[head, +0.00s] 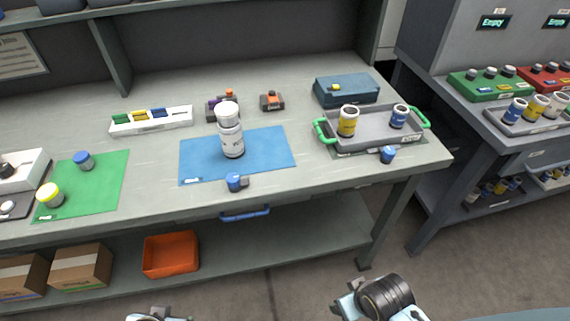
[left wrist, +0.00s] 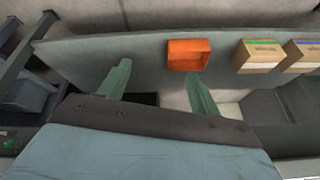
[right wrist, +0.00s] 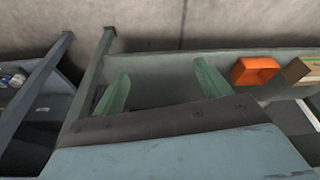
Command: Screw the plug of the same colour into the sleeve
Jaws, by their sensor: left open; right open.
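A white sleeve-like cylinder (head: 231,138), with a white ringed top, stands upright on a blue mat (head: 265,145). A yellow-topped plug (head: 50,195) and a blue-topped plug (head: 84,161) sit on the green mat (head: 108,177) at left. A yellow-banded hollow cylinder (head: 348,121) and a blue-banded one (head: 398,117) stand in a grey tray (head: 375,136) at right. Small blue pieces lie at the mat's front edge (head: 235,182) and before the tray (head: 388,155). My left gripper (left wrist: 158,72) and right gripper (right wrist: 162,70) are open and empty, away from all these, facing the area below the bench top.
A white rack (head: 152,121) with coloured pieces, small dark-and-orange items (head: 271,101) and a blue box (head: 346,91) stand behind. An orange bin (head: 171,254) and cardboard boxes (head: 82,267) are on the lower shelf. The bench front has a blue handle (head: 245,213). A side bench stands right.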

